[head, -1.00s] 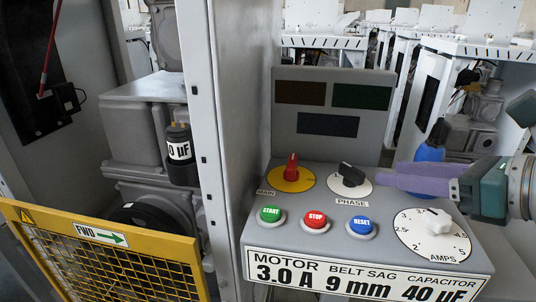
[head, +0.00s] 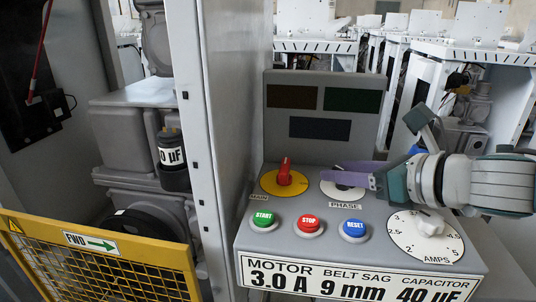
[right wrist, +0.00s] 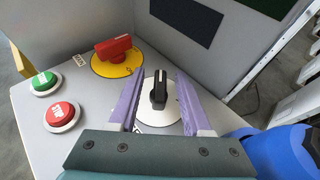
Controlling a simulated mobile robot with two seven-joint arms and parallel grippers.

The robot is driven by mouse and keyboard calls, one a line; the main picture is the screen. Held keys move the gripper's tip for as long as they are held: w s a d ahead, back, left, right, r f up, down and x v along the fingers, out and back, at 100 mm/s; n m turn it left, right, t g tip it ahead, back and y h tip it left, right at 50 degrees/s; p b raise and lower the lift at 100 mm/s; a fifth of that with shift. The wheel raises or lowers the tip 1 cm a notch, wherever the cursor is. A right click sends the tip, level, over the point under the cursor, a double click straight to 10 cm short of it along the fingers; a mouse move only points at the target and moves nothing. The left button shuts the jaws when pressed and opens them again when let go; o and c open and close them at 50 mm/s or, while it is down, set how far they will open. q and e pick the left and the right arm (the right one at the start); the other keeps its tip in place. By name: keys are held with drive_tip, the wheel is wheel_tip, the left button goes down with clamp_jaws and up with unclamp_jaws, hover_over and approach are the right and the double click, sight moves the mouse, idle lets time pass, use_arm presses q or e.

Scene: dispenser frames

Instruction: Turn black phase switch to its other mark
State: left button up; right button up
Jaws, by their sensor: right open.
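The black phase switch (right wrist: 159,92) sits on a white round dial (right wrist: 150,112) on the grey panel. In the right wrist view its handle lies roughly along the fingers, with a pale line on top. My right gripper (right wrist: 158,84) is open, with one purple finger on each side of the switch and visible gaps. In the head view my right gripper (head: 345,173) reaches in from the right and its fingers hide most of the switch. The PHASE label (head: 343,206) shows below the dial (head: 329,190). Which mark the switch points to cannot be read. My left gripper is out of view.
The red main switch (head: 284,172) on its yellow disc stands left of the dial. Green START (head: 263,221), red STOP (head: 309,225) and blue RESET (head: 353,229) buttons lie in front. A blue object (right wrist: 278,150) stands beside the panel.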

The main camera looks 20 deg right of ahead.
clamp_jaws()
idle(0.3)
idle(0.3)
